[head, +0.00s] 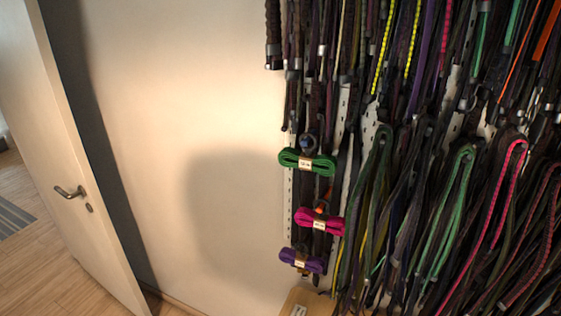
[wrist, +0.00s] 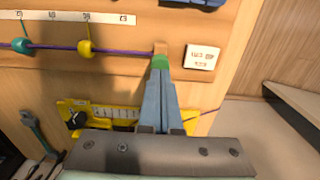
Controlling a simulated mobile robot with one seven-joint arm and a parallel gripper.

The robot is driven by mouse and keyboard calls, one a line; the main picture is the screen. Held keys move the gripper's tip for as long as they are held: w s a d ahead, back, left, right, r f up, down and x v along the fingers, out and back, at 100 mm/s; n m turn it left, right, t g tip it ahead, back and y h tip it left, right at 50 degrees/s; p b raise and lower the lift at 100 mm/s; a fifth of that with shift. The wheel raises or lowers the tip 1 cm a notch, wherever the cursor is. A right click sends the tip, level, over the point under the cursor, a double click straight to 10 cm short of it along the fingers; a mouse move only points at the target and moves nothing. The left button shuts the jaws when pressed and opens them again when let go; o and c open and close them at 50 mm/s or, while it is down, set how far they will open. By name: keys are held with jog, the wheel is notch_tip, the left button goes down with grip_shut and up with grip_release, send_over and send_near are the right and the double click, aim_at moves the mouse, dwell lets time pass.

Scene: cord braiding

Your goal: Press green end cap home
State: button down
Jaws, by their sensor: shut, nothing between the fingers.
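The green end cap (wrist: 161,62) shows in the wrist view, small, at the right end of the purple cord (wrist: 122,51), just below a small wooden block (wrist: 160,47). My gripper (wrist: 160,76) reaches up from the bottom of the wrist view with its fingers together and nothing between them. The fingertips are right at the green cap and appear to touch it. They cover part of it, so I cannot tell how far it is seated. A yellow bead (wrist: 86,47) and a teal bead (wrist: 22,46) sit on the cord. The head view shows neither gripper nor cap.
A white label card (wrist: 202,57) is right of the fingers. A yellow tool with a scale (wrist: 100,112) lies below the cord, partly behind my gripper. In the head view, hanging cords (head: 440,200) fill the right, beside a bare wall (head: 190,110) and a door (head: 75,150).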

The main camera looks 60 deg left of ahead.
jog(key=shift+f+b, duration=0.85)
jog(key=shift+f, duration=0.25)
jog(key=shift+r, duration=0.15)
notch_tip(320, 180, up, 8)
jog(key=p, duration=0.8)
dwell(0.7)
